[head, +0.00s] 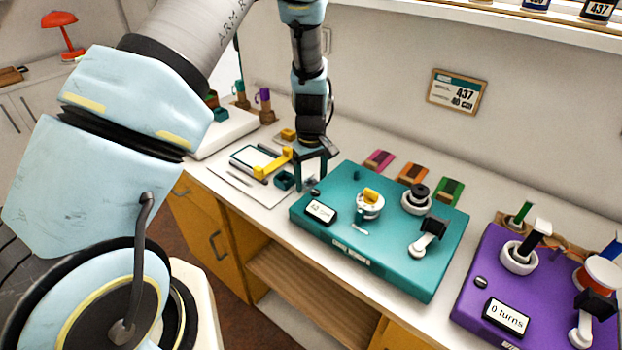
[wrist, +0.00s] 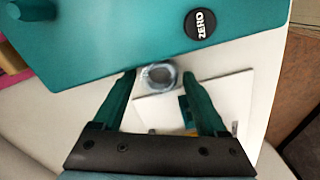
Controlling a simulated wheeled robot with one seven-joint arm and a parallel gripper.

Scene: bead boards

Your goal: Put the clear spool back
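The clear spool (wrist: 160,76) shows in the wrist view as a small glassy grey-blue ring on the white worktop, close to the edge of the teal machine. My gripper (wrist: 159,72) is open, with one dark green finger on each side of the spool. A narrow gap seems to show on both sides. In the head view my gripper (head: 311,176) points down beside the left end of the teal machine (head: 340,238). The spool is a faint, small shape there, mostly lost among the fingers.
A yellow-armed device (head: 273,166) and a white pad (head: 254,158) lie left of my gripper. Several coloured cards (head: 379,160) lie behind the teal machine. A purple machine (head: 482,290) reading "0 turns" stands at right.

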